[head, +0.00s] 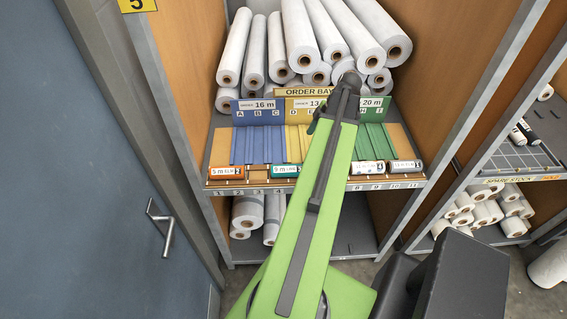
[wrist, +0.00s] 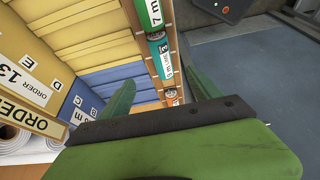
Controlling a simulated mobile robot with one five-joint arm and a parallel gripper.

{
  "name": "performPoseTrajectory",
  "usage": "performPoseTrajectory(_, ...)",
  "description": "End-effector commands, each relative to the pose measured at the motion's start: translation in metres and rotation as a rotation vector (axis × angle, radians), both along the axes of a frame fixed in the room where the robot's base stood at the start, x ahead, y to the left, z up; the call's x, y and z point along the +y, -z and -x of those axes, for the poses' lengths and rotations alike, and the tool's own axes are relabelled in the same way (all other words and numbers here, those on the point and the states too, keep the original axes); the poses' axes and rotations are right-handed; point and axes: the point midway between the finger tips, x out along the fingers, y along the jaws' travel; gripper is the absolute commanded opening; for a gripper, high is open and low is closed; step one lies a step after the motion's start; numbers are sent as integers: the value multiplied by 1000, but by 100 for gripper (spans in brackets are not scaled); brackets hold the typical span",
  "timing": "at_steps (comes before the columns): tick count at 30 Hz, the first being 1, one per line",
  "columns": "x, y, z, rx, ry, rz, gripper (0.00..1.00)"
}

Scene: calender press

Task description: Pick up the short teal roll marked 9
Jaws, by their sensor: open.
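The short teal roll with a white label, which reads 9 m in the head view (head: 286,171), lies in the front rack of the order bay, right of an orange roll (head: 227,172). In the wrist view the teal roll (wrist: 160,50) lies between a green roll (wrist: 152,12) marked 7 and the orange roll (wrist: 171,94). My gripper (wrist: 161,88) is open, with its two green fingers apart and nothing held. The teal roll shows beyond the gap between the fingers, apart from them. In the head view my arm hides most of the gripper and the middle of the rack.
Blue (head: 258,143), yellow and green sloped panels stand behind the rack, below an order bay sign (head: 306,91). Long white rolls (head: 235,47) are stacked behind. Two light-labelled rolls lie at the rack's right. Shelf posts flank the bay; a blue door (head: 75,170) stands left.

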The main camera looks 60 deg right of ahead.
Motion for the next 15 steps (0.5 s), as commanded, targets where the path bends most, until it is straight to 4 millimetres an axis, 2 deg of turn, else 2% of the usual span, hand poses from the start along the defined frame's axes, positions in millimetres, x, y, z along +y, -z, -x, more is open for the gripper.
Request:
performPoseTrajectory(5,9,21,-13,1,-13,0,73)
performPoseTrajectory(15,30,94,-42,1,-25,0,73)
